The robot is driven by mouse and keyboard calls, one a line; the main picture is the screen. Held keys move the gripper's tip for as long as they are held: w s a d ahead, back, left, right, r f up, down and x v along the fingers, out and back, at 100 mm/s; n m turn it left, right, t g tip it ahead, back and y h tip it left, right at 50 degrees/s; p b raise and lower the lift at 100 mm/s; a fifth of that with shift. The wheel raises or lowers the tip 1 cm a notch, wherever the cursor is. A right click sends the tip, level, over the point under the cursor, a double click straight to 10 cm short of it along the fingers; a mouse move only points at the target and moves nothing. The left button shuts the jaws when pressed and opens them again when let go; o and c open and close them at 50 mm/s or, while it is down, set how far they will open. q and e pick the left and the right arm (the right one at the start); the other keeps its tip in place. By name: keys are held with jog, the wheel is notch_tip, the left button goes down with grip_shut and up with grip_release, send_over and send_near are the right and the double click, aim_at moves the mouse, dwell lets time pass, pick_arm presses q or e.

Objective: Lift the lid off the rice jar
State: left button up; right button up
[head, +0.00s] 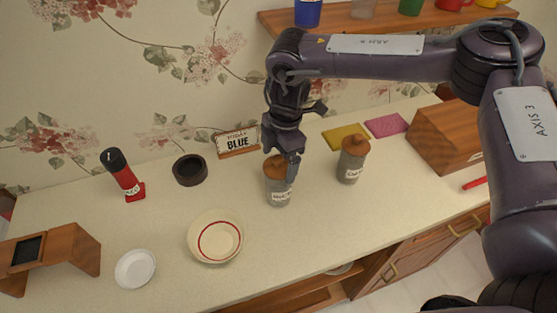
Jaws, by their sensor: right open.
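A grey jar (278,191) with a brown wooden lid (271,168) stands upright on the counter, below my right gripper. Its white label looks like it may read rice, but it is too small to be sure. My right gripper (291,165) is open and points down at the lid, with a finger in front of the lid's right part. The lid's knob is mostly hidden, and I cannot tell whether the fingers touch it. A second grey jar (350,166) with a knobbed wooden lid (355,144) stands to the right. My left gripper is out of view.
A cream bowl (215,255) and a white dish (135,269) lie to the left. A wooden box (445,137) stands right, below a shelf (345,19).

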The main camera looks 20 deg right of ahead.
jog(key=shift+f, duration=0.1)
jog(key=shift+c, duration=0.3)
jog(key=shift+s, duration=0.1)
jog(key=c, duration=1.2)
jog(key=shift+s, duration=0.1)
jog(key=shift+f, duration=0.15)
jog(key=shift+c, duration=0.2)
